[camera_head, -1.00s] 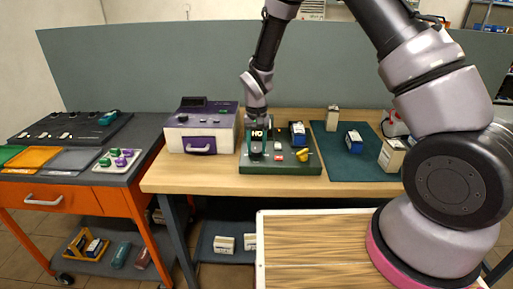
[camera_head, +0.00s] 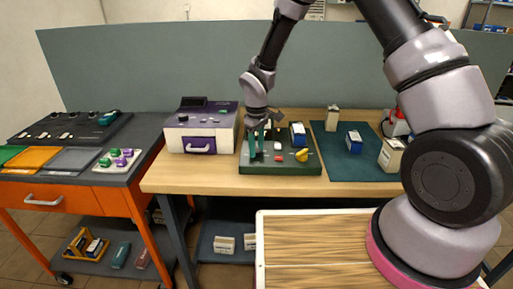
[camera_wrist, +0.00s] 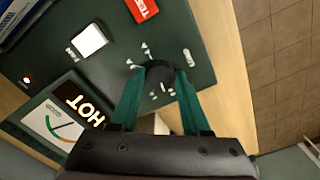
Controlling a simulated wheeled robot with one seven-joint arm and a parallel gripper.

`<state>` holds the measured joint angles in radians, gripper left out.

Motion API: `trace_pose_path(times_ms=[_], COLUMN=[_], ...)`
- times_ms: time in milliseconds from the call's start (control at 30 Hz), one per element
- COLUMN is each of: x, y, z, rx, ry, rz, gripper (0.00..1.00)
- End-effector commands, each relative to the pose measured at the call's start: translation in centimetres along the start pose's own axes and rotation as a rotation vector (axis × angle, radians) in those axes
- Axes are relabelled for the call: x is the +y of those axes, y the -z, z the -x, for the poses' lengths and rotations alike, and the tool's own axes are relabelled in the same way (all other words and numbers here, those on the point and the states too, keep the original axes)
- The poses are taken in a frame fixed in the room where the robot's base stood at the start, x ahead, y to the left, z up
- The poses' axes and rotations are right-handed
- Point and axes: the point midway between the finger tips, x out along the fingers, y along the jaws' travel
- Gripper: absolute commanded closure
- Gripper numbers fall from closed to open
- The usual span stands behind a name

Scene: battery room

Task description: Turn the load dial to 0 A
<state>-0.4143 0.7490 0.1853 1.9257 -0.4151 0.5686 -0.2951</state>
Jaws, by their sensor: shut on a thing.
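The load dial (camera_wrist: 160,74) is a round black knob on a dark green panel (camera_wrist: 190,30), with white marks around it in the wrist view. My gripper (camera_wrist: 159,80) has its green fingers closed on the dial from both sides. In the head view my gripper (camera_head: 257,155) points down at the left part of the panel (camera_head: 300,168), and its fingers hide most of the dial.
A purple and white device (camera_head: 200,130) stands to the left. A dark green mat (camera_head: 345,165) with several boxes lies to the right.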

Motion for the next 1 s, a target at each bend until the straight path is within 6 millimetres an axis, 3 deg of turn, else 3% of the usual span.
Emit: trace_pose_path(times_ms=[400,967,1000], x=[0.08,0.07,0.07], y=[0.04,0.03,0.03], z=[0.03,0.02,0.02], rx=[0.001,0.001,0.001], ry=[-0.001,-0.001,-0.001], rz=[0.191,0.22,0.22], gripper=[1.0,1.0,0.42])
